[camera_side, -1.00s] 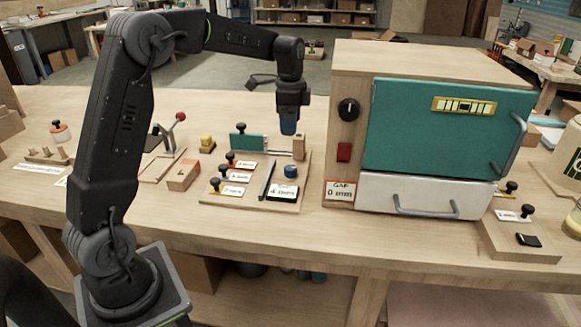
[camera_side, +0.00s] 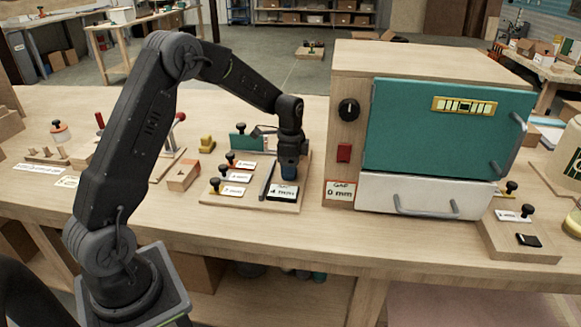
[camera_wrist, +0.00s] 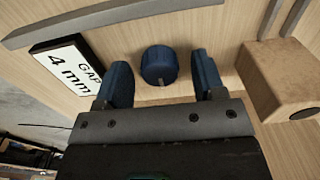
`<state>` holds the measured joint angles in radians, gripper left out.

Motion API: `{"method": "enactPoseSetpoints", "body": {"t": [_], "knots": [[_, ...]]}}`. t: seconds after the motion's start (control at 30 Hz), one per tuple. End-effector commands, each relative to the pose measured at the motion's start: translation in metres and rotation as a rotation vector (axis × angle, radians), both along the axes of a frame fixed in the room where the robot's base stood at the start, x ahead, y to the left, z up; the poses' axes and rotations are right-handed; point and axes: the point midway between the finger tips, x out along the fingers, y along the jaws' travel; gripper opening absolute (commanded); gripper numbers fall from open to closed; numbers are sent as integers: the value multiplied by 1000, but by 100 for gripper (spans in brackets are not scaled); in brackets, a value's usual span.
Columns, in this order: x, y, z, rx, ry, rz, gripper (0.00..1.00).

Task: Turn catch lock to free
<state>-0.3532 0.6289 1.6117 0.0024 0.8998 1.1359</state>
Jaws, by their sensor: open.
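A round blue knob (camera_wrist: 158,66) with a small notch on its edge stands on the wooden board; it is the likely catch lock, though no label names it. My gripper (camera_wrist: 161,72) is open, with one blue finger on each side of the knob and a gap on both sides. In the side view my gripper (camera_side: 289,173) points straight down over that spot and hides the knob. A white plate (camera_side: 283,192) reading "GAP 4 mm" lies beside it, and also shows in the wrist view (camera_wrist: 68,68).
A wooden block (camera_wrist: 288,78) stands close to the right finger in the wrist view. Labelled black-topped pegs (camera_side: 230,157) share the board (camera_side: 250,204). The teal-doored cabinet (camera_side: 440,135), with a "GAP 0 mm" card (camera_side: 340,190), stands to the right.

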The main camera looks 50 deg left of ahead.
Motion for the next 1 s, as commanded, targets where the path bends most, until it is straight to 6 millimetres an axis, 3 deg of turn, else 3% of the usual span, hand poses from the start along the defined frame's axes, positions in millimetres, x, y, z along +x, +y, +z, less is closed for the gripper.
{"method": "enactPoseSetpoints", "body": {"t": [0.3,0.8,1.0], "knots": [[0,0,-3,0,0,0,63],[0,0,-2,0,0,0,16],[0,0,-2,1,-1,9,14]]}}
